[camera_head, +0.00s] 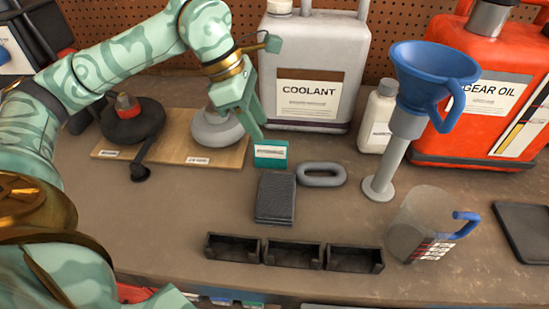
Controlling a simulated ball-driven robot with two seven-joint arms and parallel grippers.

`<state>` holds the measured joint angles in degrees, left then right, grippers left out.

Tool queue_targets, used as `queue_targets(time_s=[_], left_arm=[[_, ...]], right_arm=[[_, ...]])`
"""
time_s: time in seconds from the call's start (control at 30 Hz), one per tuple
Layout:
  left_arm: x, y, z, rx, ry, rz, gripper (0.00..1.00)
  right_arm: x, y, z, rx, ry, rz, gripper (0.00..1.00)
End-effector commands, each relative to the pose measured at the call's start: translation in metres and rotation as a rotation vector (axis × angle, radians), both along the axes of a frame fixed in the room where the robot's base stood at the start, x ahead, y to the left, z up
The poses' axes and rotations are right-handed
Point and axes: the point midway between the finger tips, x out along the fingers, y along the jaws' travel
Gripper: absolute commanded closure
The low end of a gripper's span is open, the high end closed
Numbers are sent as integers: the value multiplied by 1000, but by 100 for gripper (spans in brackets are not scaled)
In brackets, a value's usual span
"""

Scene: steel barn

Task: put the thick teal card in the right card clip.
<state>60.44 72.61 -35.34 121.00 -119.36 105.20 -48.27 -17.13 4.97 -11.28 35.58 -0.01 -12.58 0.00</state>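A teal card (270,153) with a white label stands near-upright on the bench, just right of the wooden board. My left gripper (259,130) reaches down from the upper left. Its fingertips are right above the card's top left edge. Whether they touch the card, and how far apart they are, I cannot tell. Three black open holders stand in a row at the front: left (232,248), middle (293,253) and right (354,259). They look empty, and I cannot tell for sure that they are the card clips. My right gripper is not in view.
A black box (275,198) and a grey ring (322,174) lie between card and holders. Right of them stand a blue funnel (433,67) on a grey stand and a measuring jug (415,225). A coolant can (310,60) stands behind. The wooden board (173,150) lies left.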

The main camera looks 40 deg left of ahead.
Motion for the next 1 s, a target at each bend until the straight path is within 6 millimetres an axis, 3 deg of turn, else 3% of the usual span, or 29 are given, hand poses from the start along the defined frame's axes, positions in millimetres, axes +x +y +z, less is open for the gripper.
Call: queue_targets(time_s=[0.03, 0.27, 0.53, 0.8, 0.93, 1.0], left_arm=[[2, -3, -10, -1, 3, -1, 62], [6, -8, -23, 0, -1, -2, 62], [17, -21, -63, -1, 1, -4, 62], [18, -23, -64, 1, -4, -2, 62], [18, -23, -64, 1, -4, -2, 98], [18, -23, -65, 1, -4, -2, 100]], right_arm=[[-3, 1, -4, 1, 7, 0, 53], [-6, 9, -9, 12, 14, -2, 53], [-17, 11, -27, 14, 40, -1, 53], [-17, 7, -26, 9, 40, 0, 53], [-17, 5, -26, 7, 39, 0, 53], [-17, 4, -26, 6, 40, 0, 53]])
